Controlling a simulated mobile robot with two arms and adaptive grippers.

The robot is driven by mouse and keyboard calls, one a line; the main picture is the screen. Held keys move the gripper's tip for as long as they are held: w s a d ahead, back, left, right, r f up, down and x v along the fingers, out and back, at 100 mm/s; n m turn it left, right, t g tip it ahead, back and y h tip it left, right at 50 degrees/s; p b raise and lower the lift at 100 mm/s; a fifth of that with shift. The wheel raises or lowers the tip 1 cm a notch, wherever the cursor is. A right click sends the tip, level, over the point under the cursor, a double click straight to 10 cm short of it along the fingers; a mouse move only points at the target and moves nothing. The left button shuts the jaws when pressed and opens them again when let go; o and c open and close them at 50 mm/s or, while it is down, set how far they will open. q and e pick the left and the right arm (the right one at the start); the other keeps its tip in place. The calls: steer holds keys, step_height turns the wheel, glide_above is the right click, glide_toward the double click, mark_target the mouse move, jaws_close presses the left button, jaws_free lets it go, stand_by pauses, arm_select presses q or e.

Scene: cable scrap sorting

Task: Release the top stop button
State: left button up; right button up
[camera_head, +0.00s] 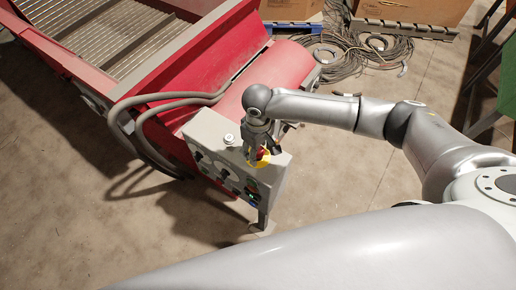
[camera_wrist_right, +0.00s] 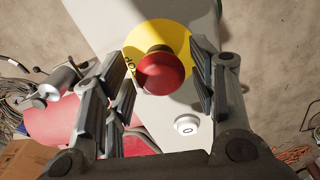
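The top stop button is a red mushroom head (camera_wrist_right: 162,74) on a yellow disc (camera_wrist_right: 140,42) with dark lettering. It sits on top of the grey control box (camera_head: 210,126); in the head view its red head (camera_head: 263,153) and yellow disc (camera_head: 261,163) are partly hidden by my right gripper (camera_head: 257,148). In the right wrist view, the fingers of my right gripper (camera_wrist_right: 163,62) are open, one on each side of the red head. Gaps show between the pads and the head, so they do not appear to touch it. My left gripper is out of view.
A white button marked 0 (camera_wrist_right: 187,125) is near the stop button. Several knobs and coloured buttons line the box's front. A red machine (camera_head: 215,50) with grey hoses (camera_head: 165,98) stands behind. Cables (camera_head: 350,55) lie on the floor, which is clear at left.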

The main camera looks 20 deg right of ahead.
steer(key=shift+f, duration=0.1)
step_height(320, 180, up, 12)
stand_by(0.7)
stand_by(0.3)
